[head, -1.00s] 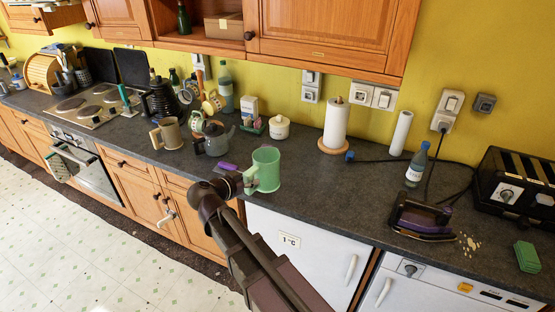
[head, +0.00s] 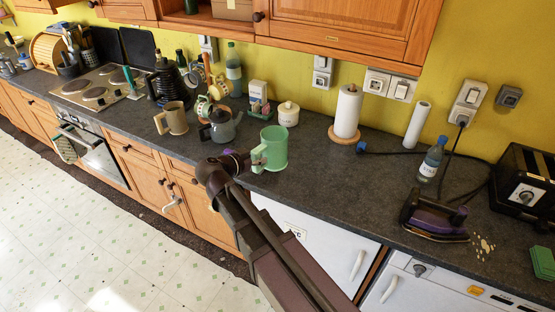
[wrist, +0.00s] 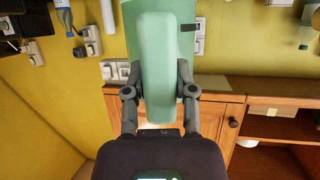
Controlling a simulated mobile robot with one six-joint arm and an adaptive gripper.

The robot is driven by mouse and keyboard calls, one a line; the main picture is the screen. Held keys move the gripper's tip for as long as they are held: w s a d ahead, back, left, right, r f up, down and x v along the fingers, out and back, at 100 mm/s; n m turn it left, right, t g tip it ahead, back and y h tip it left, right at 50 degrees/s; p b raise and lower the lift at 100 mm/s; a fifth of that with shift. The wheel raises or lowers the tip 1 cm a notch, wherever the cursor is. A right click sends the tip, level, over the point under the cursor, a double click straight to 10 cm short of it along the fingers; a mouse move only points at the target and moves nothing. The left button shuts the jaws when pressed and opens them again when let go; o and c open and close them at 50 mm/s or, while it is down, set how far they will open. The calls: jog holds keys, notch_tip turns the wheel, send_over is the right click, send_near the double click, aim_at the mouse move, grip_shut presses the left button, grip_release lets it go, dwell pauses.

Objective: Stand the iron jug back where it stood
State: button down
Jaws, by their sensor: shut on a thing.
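The jug is a pale green, open-topped vessel (head: 273,149) at the front edge of the dark worktop in the head view, upright. I cannot tell whether its base touches the worktop. My gripper (head: 254,160) is at the jug's left side, shut on its handle. In the wrist view the two fingers of my gripper (wrist: 161,95) close on either side of the green handle (wrist: 155,60), with the jug body behind it. The purple iron (head: 433,216) lies on the worktop at the right, beside a water bottle (head: 433,160).
A grey teapot (head: 220,128), a beige mug (head: 174,118) and a lidded white pot (head: 288,114) stand left of and behind the jug. A paper towel roll (head: 347,112) stands behind right. A cable crosses the worktop near the iron. Bare worktop lies between jug and iron.

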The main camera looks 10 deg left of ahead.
jog(key=shift+d, duration=0.1)
jog(key=w+d+f+m+g+h+b, duration=0.2)
jog(key=w+d+f+m+h+b, duration=0.1)
jog(key=w+f+b, duration=0.6)
jog(key=shift+w+d+f+m+g, duration=0.3)
jog(key=shift+w+d+g, duration=0.1)
jog(key=shift+w+d, duration=0.35)
jog(key=shift+s+f+b, duration=0.1)
jog(key=shift+s+b, duration=0.05)
jog(key=shift+b, duration=0.25)
jog(key=shift+s+f+b, duration=0.1)
jog(key=shift+f+b, duration=2.7)
jog(key=shift+f+b, duration=0.65)
